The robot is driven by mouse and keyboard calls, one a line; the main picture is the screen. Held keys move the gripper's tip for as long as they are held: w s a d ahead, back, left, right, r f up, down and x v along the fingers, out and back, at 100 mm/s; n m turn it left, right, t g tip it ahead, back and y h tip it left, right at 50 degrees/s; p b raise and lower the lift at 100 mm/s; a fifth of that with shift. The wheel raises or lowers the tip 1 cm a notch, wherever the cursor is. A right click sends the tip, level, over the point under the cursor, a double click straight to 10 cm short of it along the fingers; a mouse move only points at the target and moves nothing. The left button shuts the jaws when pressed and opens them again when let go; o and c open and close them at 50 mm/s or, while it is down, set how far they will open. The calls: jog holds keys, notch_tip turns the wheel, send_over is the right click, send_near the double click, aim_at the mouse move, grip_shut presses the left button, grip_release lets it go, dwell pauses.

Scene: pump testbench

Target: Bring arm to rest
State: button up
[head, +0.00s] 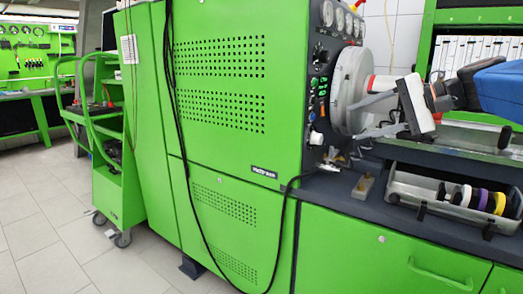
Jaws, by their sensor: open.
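My arm reaches in from the right edge in the head view, with a blue link and a white and black wrist. My gripper (354,119) points left, with its two grey fingers spread apart. I see nothing between the fingers. They overlap in the picture with a large round grey flywheel-like disc (345,84) on the side of the green pump testbench (228,150). I cannot tell whether the fingers touch the disc or stay apart from it.
Below my arm, a grey tray (400,190) with white, black, yellow and purple rings stands on the dark worktop. Gauges (338,18) and a control panel sit beside the disc. A black cable hangs down the bench front. A green trolley (118,180) stands left; tiled floor (45,235) is clear.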

jog(key=s+a+f+n+g+h, duration=0.25)
jog(key=s+f+h, duration=0.25)
jog(key=s+f, duration=0.95)
jog(key=s+d+f+n+h, duration=0.2)
jog(key=s+f, duration=0.3)
jog(key=f, duration=0.4)
jog(key=s+d+f+n+h, duration=0.3)
jog(key=s+f, duration=0.3)
jog(key=f, duration=0.3)
jog(key=shift+s+f+n+h, duration=0.15)
jog(key=shift+f+n+h, duration=0.1)
jog(key=shift+n+h, duration=0.1)
jog(key=shift+c, duration=0.6)
